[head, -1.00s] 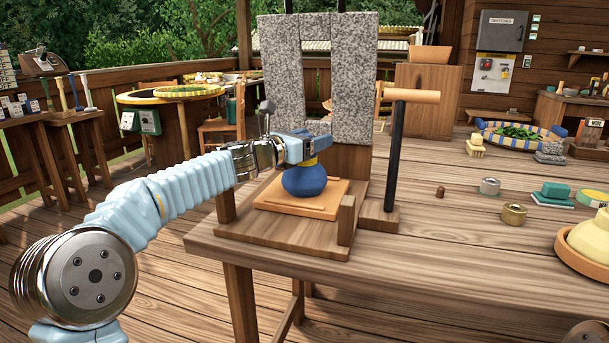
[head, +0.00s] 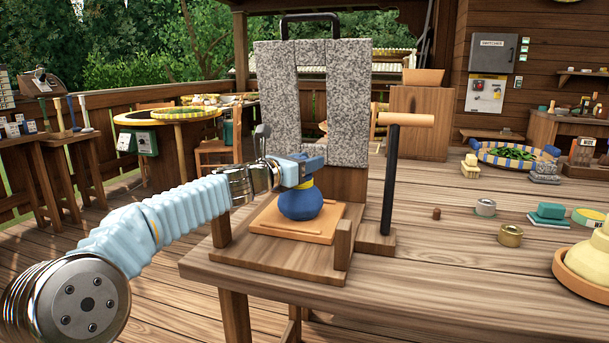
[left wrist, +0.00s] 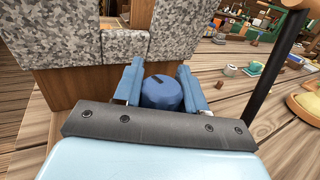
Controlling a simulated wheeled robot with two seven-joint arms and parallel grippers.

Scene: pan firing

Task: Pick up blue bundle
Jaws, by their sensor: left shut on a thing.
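The blue bundle (head: 300,203) is a round blue pouch with a yellow band at its neck. It sits on, or just over, an orange-tan board (head: 270,224) on the wooden stand; I cannot tell if they touch. My left gripper (head: 308,172) reaches in from the left and is shut on the bundle's top. In the left wrist view the bundle's blue top (left wrist: 160,92) shows between the two blue fingers. My right gripper is not in view.
A grey speckled stone arch (head: 348,115) stands right behind the bundle. A black post with a wooden crossbar (head: 406,119) stands to the right. Small tins (head: 510,235) and a cream stack on a tray (head: 590,270) lie further right. The table's front middle is clear.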

